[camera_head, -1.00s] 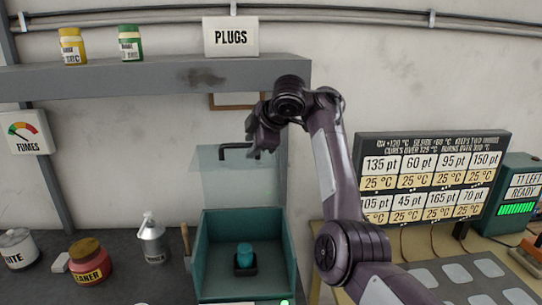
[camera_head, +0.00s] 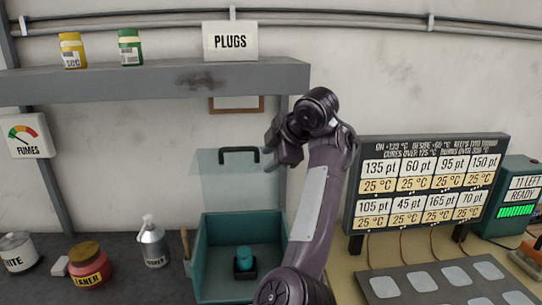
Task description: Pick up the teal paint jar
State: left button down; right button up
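The teal paint jar (camera_head: 244,253) stands upright in a small dark holder (camera_head: 244,272) inside an open-topped teal box (camera_head: 213,262). The box's clear lid (camera_head: 235,185) with its dark handle is raised behind it. My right gripper (camera_head: 280,158) is in the air above and to the right of the box, apart from the jar. Its fingers are dark and overlap, so their opening is not clear; I see nothing held in it. My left gripper is not in view.
A shelf (camera_head: 150,92) with yellow (camera_head: 72,50) and green (camera_head: 130,47) jars and a PLUGS sign (camera_head: 230,41) overhangs the bench. A spray bottle (camera_head: 153,243) and a red cleaner jar (camera_head: 90,266) stand left of the box. A temperature board (camera_head: 430,146) stands at right.

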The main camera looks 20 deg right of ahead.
aim_at(245, 261)
jog(key=k+l, duration=0.25)
jog(key=k, duration=0.25)
jog(key=k+l, duration=0.2)
jog(key=k, duration=0.25)
